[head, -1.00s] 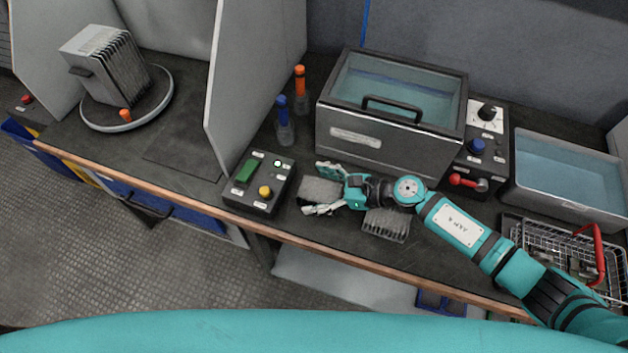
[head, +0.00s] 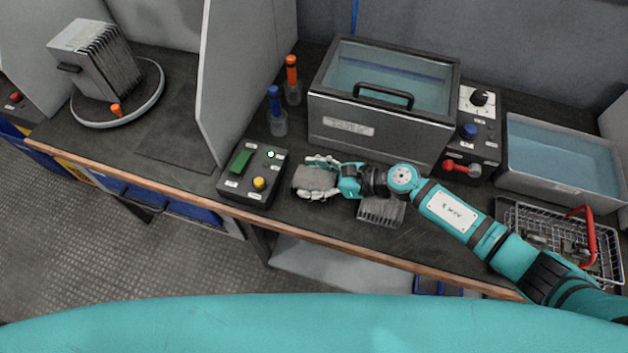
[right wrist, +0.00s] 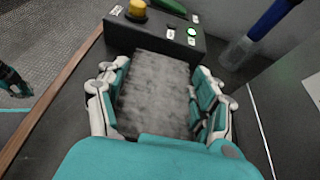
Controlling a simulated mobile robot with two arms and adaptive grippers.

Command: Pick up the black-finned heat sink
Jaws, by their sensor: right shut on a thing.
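My right gripper (head: 316,178) is shut on a grey block (head: 306,177), with one finger on each of two opposite sides. In the right wrist view, the block (right wrist: 155,92) fills the space between the fingers and its broad mottled top faces the camera. No black fins can be made out on it. A second grey block (head: 381,211) with visible fins lies on the bench just below my right wrist, apart from the held one. Whether the held block touches the bench cannot be told.
A control box (head: 252,174) with green and yellow buttons stands just left of the held block. A lidded tank (head: 380,104) is behind my gripper. Blue (head: 276,110) and orange-topped (head: 292,80) bottles stand behind the box. A wire basket (head: 560,240) is at right. The bench's front edge (head: 330,243) is near.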

